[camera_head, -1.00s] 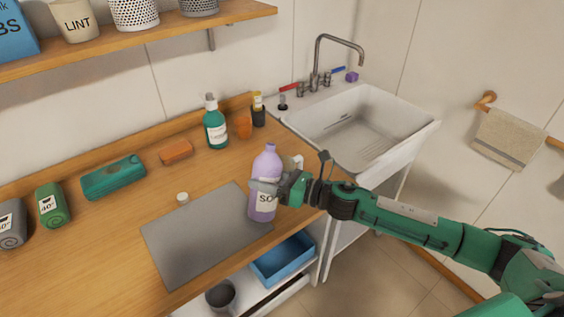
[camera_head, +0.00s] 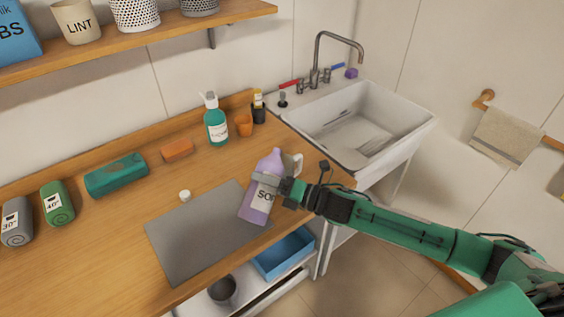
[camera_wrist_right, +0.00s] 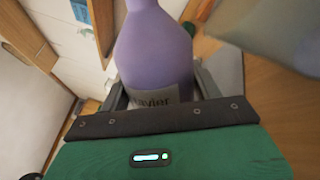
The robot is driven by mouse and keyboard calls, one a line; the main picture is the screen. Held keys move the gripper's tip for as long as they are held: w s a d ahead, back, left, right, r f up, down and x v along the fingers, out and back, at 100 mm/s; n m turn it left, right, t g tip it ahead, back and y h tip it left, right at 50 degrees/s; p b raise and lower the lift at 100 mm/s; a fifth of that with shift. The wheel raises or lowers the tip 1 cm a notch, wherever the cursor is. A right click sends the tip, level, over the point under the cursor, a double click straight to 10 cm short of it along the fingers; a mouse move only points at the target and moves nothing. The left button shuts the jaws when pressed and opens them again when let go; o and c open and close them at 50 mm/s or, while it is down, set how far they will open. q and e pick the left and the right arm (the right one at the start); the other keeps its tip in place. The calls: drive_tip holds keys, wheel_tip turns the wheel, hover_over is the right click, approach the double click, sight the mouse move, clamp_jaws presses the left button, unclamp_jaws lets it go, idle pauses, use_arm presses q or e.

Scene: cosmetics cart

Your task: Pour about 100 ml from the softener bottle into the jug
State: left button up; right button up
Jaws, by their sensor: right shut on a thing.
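The softener bottle (camera_head: 260,204) is purple with a white label and no cap visible on it. It is tilted, its neck leaning right in the head view, over the right end of the grey mat. My right gripper (camera_head: 268,180) is shut around its upper body. The bottle fills the middle of the right wrist view (camera_wrist_right: 155,50). The jug (camera_head: 294,162), pale grey-beige, stands just behind and right of the bottle, mostly hidden by bottle and gripper. A pale blurred shape at the wrist view's upper right seems to be the jug (camera_wrist_right: 275,30). My left gripper is not in view.
A small white cap (camera_head: 185,196) lies by the grey mat (camera_head: 195,240). The sink (camera_head: 365,125) is to the right; a blue bin (camera_head: 284,252) sits below the counter.

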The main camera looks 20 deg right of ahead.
sight(269, 172)
drive_tip(key=shift+s+a+r+m, duration=0.1)
drive_tip(key=shift+r+m, duration=0.05)
drive_tip(key=shift+m, duration=0.15)
drive_tip(key=shift+s+r, duration=0.1)
drive_tip(key=shift+a+r+m+p, duration=0.15)
drive_tip(key=shift+r+m+p, duration=0.5)
drive_tip(key=shift+m+p, duration=0.45)
drive_tip(key=shift+r+m+p, duration=0.2)
drive_tip(key=shift+m+p, duration=0.1)
drive_tip(key=shift+m, duration=0.1)
drive_tip(key=shift+w+d+r+m+p, duration=0.25)
drive_tip(key=shift+d+r+m+p, duration=0.05)
drive_tip(key=shift+r+m+p, duration=0.1)
drive_tip(key=shift+r+m+t+p, duration=0.3)
drive_tip(key=shift+r+m+p, duration=0.25)
drive_tip(key=shift+m+p, duration=0.3)
idle(0.5)
drive_tip(key=shift+m, duration=0.35)
idle(1.2)
drive_tip(key=shift+f, duration=0.1)
